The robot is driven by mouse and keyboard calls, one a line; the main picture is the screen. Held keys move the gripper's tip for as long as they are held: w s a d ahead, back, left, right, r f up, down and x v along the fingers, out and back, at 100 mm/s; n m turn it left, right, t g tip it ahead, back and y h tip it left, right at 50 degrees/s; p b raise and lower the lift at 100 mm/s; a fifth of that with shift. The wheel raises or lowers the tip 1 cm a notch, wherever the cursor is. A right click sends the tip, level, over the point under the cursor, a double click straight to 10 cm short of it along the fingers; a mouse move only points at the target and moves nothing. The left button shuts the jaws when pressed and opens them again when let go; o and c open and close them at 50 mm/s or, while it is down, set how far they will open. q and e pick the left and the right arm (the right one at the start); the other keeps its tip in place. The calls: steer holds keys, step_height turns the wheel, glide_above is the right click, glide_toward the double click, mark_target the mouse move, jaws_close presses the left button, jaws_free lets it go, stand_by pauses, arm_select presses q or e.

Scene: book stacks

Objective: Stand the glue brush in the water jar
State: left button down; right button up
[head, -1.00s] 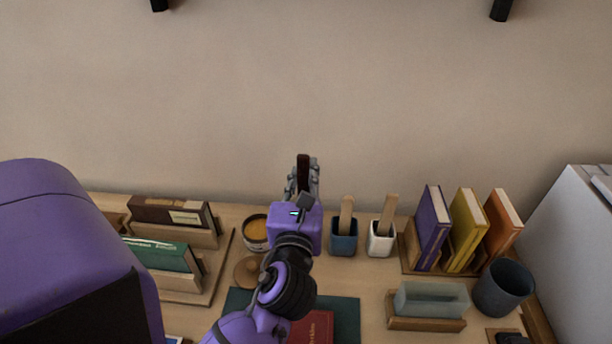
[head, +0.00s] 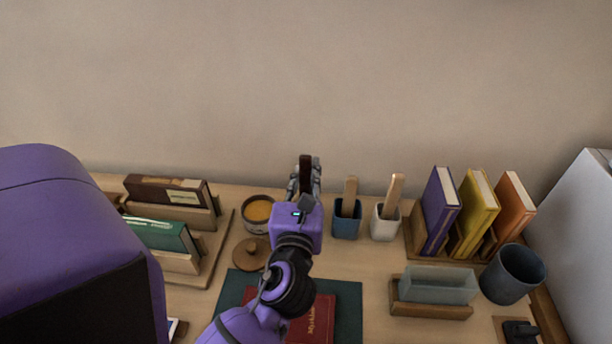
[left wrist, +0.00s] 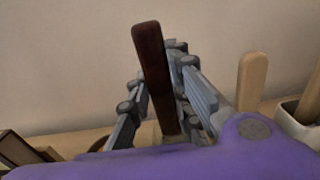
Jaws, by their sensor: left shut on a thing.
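My left gripper (head: 306,182) is shut on the dark brown handle of the glue brush (head: 305,161). The handle stands nearly upright between the fingers in the left wrist view (left wrist: 154,75), and the brush's lower end is hidden. The gripper is at the back of the desk, between the glue pot and a blue pot in the head view. A round blue-grey jar (head: 512,276) stands at the right and looks like the water jar. I cannot see water in it. My right gripper is out of view.
A blue pot (head: 346,224) and a white pot (head: 384,228) hold pale wooden sticks. The glue pot (head: 258,227) and a round lid (head: 250,254) are left of my arm. Racked books (head: 440,210) and a translucent block (head: 438,284) stand on the right.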

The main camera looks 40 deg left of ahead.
arm_select(q)
steer(key=c, duration=1.5)
jaws_free()
steer(key=v, duration=0.7)
steer(key=shift+s+d, duration=0.2)
